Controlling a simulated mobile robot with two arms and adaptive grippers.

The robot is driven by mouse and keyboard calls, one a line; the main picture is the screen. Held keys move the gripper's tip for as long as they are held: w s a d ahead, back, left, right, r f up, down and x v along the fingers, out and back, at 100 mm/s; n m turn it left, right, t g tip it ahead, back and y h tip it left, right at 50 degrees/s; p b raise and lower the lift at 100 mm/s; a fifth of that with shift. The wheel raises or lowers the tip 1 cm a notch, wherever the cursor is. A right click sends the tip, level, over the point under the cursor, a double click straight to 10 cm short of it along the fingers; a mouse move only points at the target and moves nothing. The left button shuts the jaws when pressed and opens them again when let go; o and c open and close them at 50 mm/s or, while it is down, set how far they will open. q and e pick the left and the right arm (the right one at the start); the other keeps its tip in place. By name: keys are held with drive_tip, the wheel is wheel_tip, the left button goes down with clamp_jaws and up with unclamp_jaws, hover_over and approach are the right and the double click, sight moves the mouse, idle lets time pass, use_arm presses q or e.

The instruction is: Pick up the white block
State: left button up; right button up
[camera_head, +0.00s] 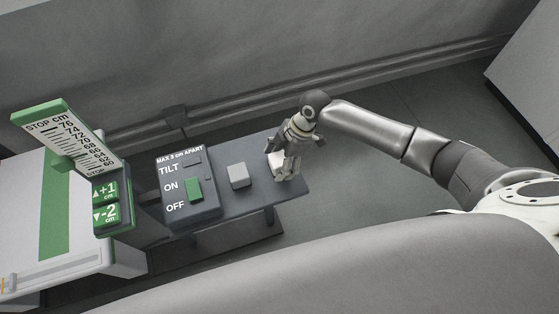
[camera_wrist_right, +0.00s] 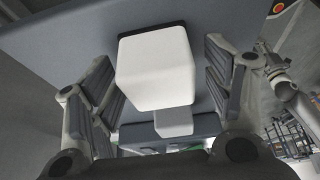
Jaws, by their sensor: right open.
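The white block (camera_head: 276,159) is on the grey bench near its right end, partly hidden by my right gripper (camera_head: 284,170). In the right wrist view the white block (camera_wrist_right: 156,72) is large and sits between the two open fingers of the right gripper (camera_wrist_right: 160,82). A gap shows between the block and the fingers on each side.
A light grey block (camera_head: 238,175) stands on the bench (camera_head: 258,198), left of the white block. Further left are a switch box (camera_head: 208,203) with a green rocker, a panel with +1 and -2 buttons (camera_head: 105,203), and a scale board (camera_head: 70,137).

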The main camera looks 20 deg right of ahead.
clamp_jaws()
drive_tip(key=shift+w+r, duration=0.15)
idle(0.5)
